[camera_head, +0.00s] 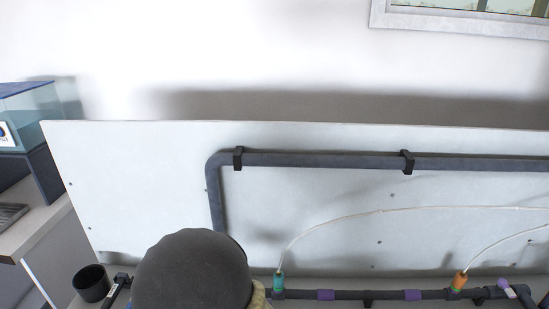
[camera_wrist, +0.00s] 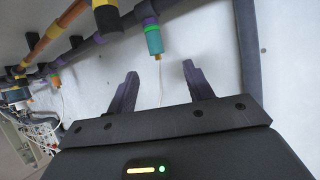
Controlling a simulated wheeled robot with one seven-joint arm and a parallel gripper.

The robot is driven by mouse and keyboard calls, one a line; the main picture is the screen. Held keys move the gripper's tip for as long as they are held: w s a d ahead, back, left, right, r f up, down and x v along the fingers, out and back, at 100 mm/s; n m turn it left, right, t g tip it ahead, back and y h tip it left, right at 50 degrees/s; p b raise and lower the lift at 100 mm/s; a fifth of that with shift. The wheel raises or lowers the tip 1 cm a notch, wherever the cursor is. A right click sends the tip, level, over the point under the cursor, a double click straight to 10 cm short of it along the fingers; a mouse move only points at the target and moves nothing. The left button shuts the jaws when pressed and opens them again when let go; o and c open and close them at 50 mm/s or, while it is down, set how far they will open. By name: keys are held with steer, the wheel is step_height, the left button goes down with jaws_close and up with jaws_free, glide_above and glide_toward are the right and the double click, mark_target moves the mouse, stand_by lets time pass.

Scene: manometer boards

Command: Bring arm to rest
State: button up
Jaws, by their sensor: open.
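My gripper (camera_wrist: 158,82) shows in the wrist view with its two dark fingers apart and nothing between them. A teal fitting (camera_wrist: 154,42) with a thin clear tube sits just beyond the fingertips, apart from them. The same teal fitting (camera_head: 279,282) stands on the horizontal pipe in the head view. A dark grey rounded part of my arm (camera_head: 192,272) fills the bottom of the head view. The gripper itself is not visible in the head view.
The white board (camera_head: 130,180) carries a grey pipe (camera_head: 320,161) held by black clips. An orange fitting (camera_head: 460,281) stands on the lower pipe to the right. A black cup (camera_head: 91,284) is at lower left. A blue-lidded clear tank (camera_head: 30,105) stands at far left.

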steer(key=w+d+r+n+g+y+p, duration=0.2)
steer(key=w+d+r+g+y+p, duration=0.2)
steer(key=d+r+y, duration=0.15)
steer(key=s+d+r+n+g+p, duration=0.1)
steer(key=s+d+r+g+p, duration=0.1)
steer(key=s+d, duration=0.3)
steer(key=s+d+r+n+g+p, duration=0.2)
steer(key=s+d+r, duration=0.3)
steer(key=d, duration=0.5)
steer(key=shift+s+d+g, duration=0.3)
steer(key=shift+d+g, duration=0.1)
steer(key=shift+g, duration=0.1)
steer(key=shift+h, duration=0.25)
stand_by(0.5)
